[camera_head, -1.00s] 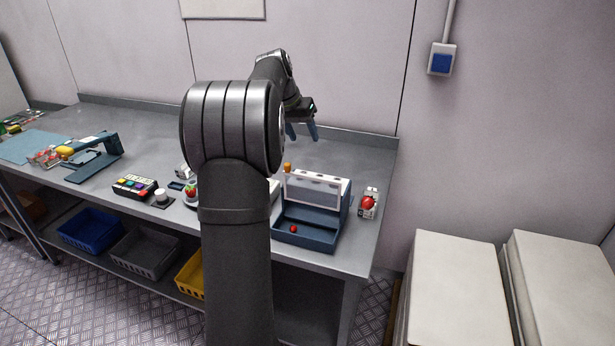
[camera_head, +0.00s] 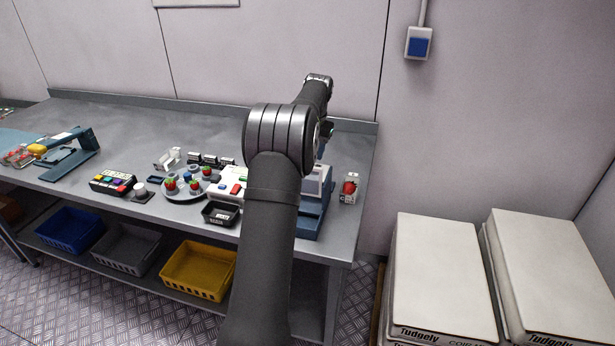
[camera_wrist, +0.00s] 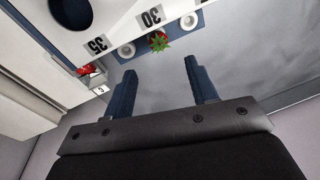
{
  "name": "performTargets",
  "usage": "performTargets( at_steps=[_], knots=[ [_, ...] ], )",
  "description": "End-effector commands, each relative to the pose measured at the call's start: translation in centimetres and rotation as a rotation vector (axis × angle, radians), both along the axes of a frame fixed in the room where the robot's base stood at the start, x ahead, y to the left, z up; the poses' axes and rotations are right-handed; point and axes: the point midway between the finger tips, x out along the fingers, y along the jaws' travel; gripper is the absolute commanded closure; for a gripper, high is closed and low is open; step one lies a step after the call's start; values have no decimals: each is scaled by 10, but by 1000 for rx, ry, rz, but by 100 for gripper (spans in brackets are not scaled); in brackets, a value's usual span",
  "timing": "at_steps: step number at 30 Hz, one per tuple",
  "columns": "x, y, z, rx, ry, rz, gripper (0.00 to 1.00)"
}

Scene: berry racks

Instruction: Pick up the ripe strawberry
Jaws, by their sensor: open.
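In the wrist view, my gripper (camera_wrist: 161,72) is open and empty, its two blue fingers apart. Beyond the fingertips, a red strawberry with a green leafy top (camera_wrist: 159,42) sits on a blue strip (camera_wrist: 185,32) between two white round cups. In the head view, red strawberries (camera_head: 170,184) (camera_head: 195,187) sit with other items on a round grey plate (camera_head: 182,197) left of my arm. My arm hides the gripper's fingers there.
A white panel (camera_wrist: 118,22) with numbers and a dark hole is close by in the wrist view. In the head view, a blue-and-white rack (camera_head: 312,208) stands partly behind my arm. A black tray (camera_head: 220,214) is at the bench's front edge. The back of the bench is mostly clear.

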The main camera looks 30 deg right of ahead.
Motion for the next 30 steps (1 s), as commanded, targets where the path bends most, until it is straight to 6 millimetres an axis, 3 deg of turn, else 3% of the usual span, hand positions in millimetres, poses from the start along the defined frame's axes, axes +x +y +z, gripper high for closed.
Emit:
performTargets(
  at_steps=[4,14,22,30],
  knots=[
    [5,0,-28,0,1,0,47],
    [8,1,-50,0,1,0,47],
    [11,2,-89,1,2,1,47],
    [13,2,-95,-2,-1,1,47]
  ],
)
